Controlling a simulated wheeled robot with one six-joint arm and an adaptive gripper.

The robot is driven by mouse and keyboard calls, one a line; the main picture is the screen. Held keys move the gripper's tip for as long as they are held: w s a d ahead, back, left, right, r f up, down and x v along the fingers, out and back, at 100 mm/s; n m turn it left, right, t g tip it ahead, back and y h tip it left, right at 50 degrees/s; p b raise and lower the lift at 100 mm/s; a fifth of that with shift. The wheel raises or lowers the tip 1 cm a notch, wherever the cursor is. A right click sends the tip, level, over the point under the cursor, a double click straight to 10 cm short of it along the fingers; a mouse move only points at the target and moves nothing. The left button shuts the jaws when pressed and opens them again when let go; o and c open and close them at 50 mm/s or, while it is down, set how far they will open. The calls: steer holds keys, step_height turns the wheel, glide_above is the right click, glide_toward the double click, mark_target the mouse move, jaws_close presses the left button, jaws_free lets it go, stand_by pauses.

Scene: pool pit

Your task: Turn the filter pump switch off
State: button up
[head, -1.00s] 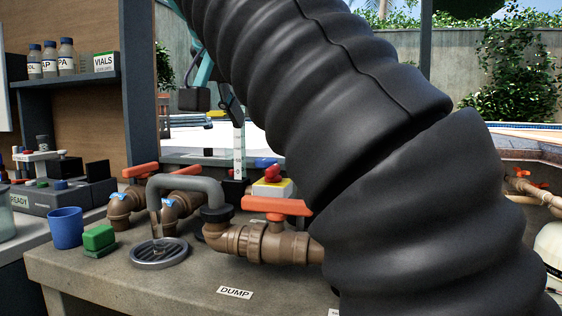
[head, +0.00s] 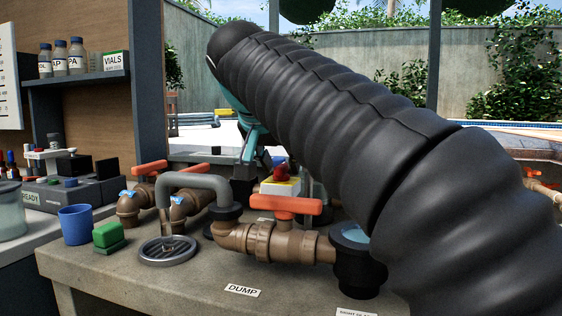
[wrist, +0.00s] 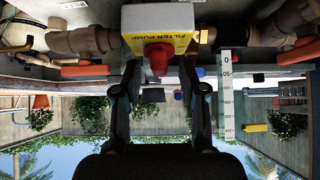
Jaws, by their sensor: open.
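The filter pump switch is a red knob (wrist: 158,57) on a yellow and white box labelled FILTER PUMP (wrist: 160,22). In the wrist view, which is upside down, my gripper (wrist: 160,70) is open, with one dark finger on each side of the knob. The tips reach close to the box's yellow face; I cannot tell whether they touch the knob. In the head view the red knob (head: 281,174) and its box (head: 281,187) stand behind the brown pipes. My arm hides most of my gripper there.
Brown pipes with an orange valve handle (head: 285,205) stand in front of the box. A grey bent pipe (head: 195,182), a drain (head: 167,250), a green block (head: 108,234) and a blue cup (head: 76,224) are to the left. A measuring scale (wrist: 226,95) stands close beside my gripper.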

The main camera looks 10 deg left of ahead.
jaws_close()
steer(key=shift+f+n, duration=0.1)
steer(key=shift+n, duration=0.2)
steer(key=n+y, duration=0.2)
steer(key=shift+d+n, duration=0.25)
steer(key=shift+n, duration=0.05)
steer(key=n+g+y, duration=0.1)
steer(key=n+y, duration=0.3)
steer(key=n, duration=0.1)
steer(key=shift+w+d+f+g, duration=0.15)
steer(key=shift+d+g, duration=0.05)
steer(key=shift+g, duration=0.2)
steer(key=n+g+y, duration=0.1)
steer(key=n, duration=0.2)
steer(key=n+g+y, duration=0.2)
steer(key=shift+w+n, duration=0.2)
steer(key=shift+n, duration=0.2)
steer(key=shift+w+d+n+g+y, duration=0.1)
steer(key=shift+n+g+y, duration=0.5)
steer(key=shift+n+g, duration=1.1)
steer(key=shift+n, duration=0.4)
